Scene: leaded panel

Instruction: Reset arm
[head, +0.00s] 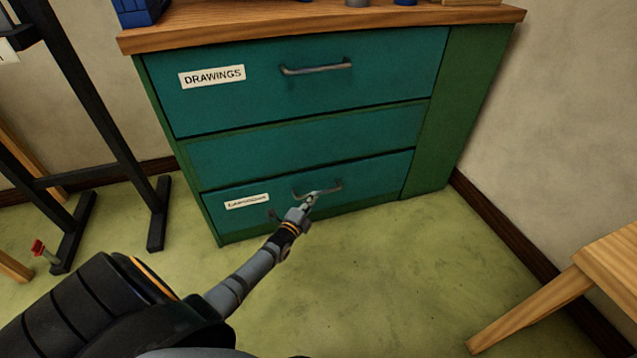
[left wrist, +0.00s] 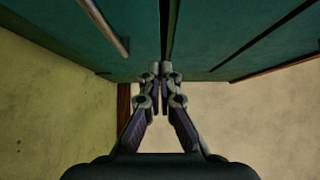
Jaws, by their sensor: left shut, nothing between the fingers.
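My left gripper (head: 309,200) reaches in front of the green cabinet's bottom drawer (head: 375,178), by the drawer's metal handle (head: 328,190). In the left wrist view its fingertips (left wrist: 160,70) are together with nothing between them. A bar handle (left wrist: 105,28) shows there, to the left of and apart from the fingers. In the head view the gripper overlaps the handle, and part of the handle is hidden. The drawers look closed. My right gripper is in neither view.
The cabinet has a wooden top (head: 330,28) and an upper drawer labelled DRAWINGS (head: 400,75). A dark easel-like stand (head: 100,130) is at left, a wooden table or stool (head: 605,270) at right. Green floor (head: 400,260) lies clear between. A small red-tipped object (head: 40,248) is at left.

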